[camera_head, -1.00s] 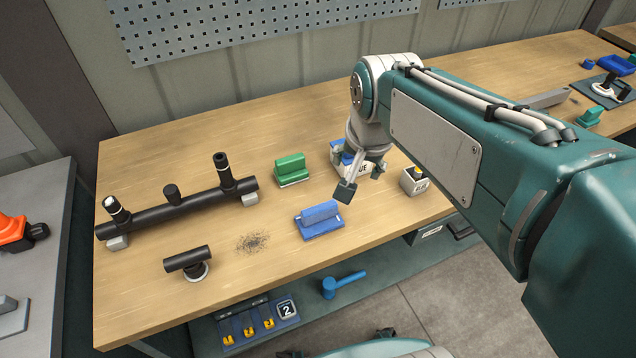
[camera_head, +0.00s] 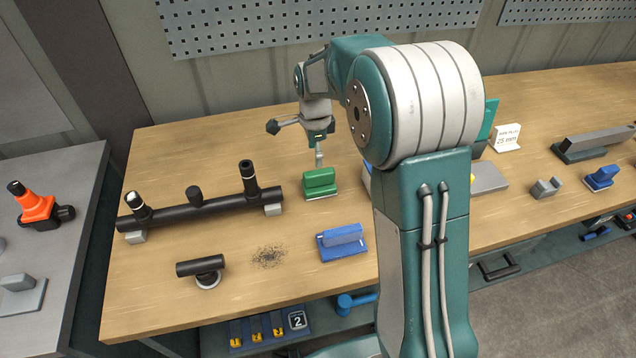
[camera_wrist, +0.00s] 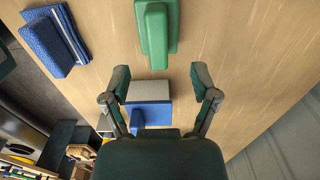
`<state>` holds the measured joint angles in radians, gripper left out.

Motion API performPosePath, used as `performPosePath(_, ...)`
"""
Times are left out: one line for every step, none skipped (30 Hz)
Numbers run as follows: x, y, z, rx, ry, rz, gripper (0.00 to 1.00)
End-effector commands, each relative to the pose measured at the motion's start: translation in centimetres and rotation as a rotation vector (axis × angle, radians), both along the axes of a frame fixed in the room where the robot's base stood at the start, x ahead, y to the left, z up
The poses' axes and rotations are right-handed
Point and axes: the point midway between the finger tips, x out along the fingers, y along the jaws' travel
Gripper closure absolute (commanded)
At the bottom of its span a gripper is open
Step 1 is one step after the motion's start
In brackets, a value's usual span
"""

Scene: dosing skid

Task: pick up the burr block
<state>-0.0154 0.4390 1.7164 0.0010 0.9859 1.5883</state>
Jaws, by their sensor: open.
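No label marks which block is the burr block. A green block (camera_head: 320,182) stands on the bench behind a blue, rough-textured block (camera_head: 342,240). In the wrist view the green block (camera_wrist: 158,32) is ahead of the fingers and the rough blue block (camera_wrist: 55,38) is at upper left. My gripper (camera_head: 296,143) is open and empty, above and behind the green block. In the wrist view my gripper (camera_wrist: 160,82) has its fingers spread, with a blue-and-white block (camera_wrist: 150,102) showing between and below them. My arm mostly hides that block in the head view.
A black pipe (camera_head: 195,207) with upright stubs lies at left, with a short black piece (camera_head: 200,265) in front. Dark shavings (camera_head: 268,256) lie beside the rough blue block. A perforated panel (camera_head: 320,25) hangs behind the bench. Bare bench surrounds the green block.

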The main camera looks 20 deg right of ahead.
Motion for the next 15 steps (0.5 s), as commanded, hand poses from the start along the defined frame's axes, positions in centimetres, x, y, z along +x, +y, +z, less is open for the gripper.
performPosePath(-0.1, 0.0, -1.1, 0.0, 0.005, 0.0, 0.23)
performPosePath(-0.1, 0.0, -1.5, 0.0, 0.004, 0.0, 0.23)
performPosePath(-0.1, 0.0, -2.2, 0.0, 0.004, 0.0, 0.23)
performPosePath(-0.1, 0.0, -2.6, 0.0, 0.004, 0.001, 0.23)
performPosePath(-0.1, 0.0, -3.0, -0.001, 0.004, 0.001, 0.23)
performPosePath(-0.1, 0.0, -3.3, -0.001, 0.003, 0.001, 0.23)
performPosePath(-0.1, 0.0, -3.5, -0.001, 0.001, 0.002, 0.23)
performPosePath(-0.1, 0.0, -3.7, -0.001, 0.001, 0.002, 0.23)
performPosePath(-0.1, 0.0, -4.0, -0.001, 0.001, 0.002, 0.23)
performPosePath(-0.1, -0.1, -4.2, -0.001, 0.002, 0.002, 0.23)
performPosePath(-0.2, -0.1, -4.5, -0.001, 0.002, 0.001, 0.23)
performPosePath(-0.2, -0.3, -5.1, -0.001, 0.003, 0.001, 0.23)
performPosePath(-0.3, -0.4, -5.6, -0.001, 0.004, 0.001, 0.23)
performPosePath(-0.3, -0.5, -6.1, -0.001, 0.004, 0.001, 0.23)
performPosePath(-0.4, -0.7, -6.7, -0.001, 0.004, 0.0, 0.23)
